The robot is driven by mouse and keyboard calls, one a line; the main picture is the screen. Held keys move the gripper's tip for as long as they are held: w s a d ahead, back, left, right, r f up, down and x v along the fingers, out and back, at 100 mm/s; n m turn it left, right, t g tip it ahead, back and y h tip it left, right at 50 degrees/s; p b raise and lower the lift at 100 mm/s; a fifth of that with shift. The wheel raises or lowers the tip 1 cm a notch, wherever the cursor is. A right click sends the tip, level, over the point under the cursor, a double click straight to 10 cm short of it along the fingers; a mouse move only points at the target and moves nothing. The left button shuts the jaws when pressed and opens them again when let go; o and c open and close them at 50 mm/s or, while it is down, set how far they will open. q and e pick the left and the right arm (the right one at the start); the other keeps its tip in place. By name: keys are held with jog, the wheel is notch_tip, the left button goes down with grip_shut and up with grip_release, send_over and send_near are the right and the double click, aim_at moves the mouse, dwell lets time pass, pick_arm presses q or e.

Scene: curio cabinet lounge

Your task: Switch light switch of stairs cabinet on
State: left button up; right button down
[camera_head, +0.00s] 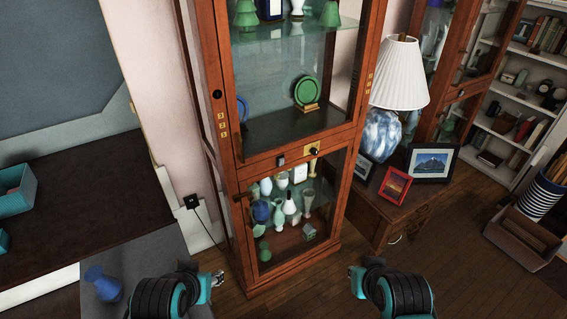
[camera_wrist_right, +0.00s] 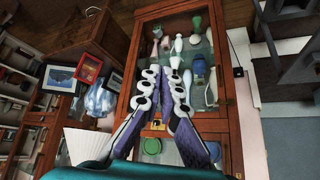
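The tall wooden cabinet (camera_head: 235,172) with glass doors stands in the middle of the head view. A small grey switch-like fitting (camera_head: 281,160) sits on its middle rail, left of a brass plate with a dark knob (camera_head: 314,152). I cannot tell the switch's position. My left gripper (camera_head: 217,279) is low in front of the cabinet's left side, apart from it; its fingers are too small to read. My right gripper (camera_head: 354,271) is low to the cabinet's right, touching nothing. In the right wrist view its fingers (camera_wrist_right: 163,73) converge, apparently shut and empty, with the cabinet (camera_wrist_right: 222,66) behind.
A side table (camera_head: 372,200) right of the cabinet holds a lamp (camera_head: 399,75) and picture frames (camera_head: 432,162). A wall outlet with a cord (camera_head: 191,202) is to the left. A blue vase (camera_head: 103,284) stands at lower left. Open wooden floor lies at the lower right.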

jog(key=w+a+r+m+t+y+p, duration=0.1)
jog(key=w+a+r+m+y+p, duration=0.1)
jog(key=w+m, duration=1.2)
jog(key=w+a+r+m+t+y+p, duration=0.1)
jog(key=w+a+m+p, duration=0.4)
jog(key=w+m, duration=1)
jog(key=shift+w+a+r+t+y, duration=0.35)
jog(key=shift+a+r+y, duration=0.2)
jog(key=shift+a+y, duration=0.65)
jog(key=shift+w, duration=0.1)
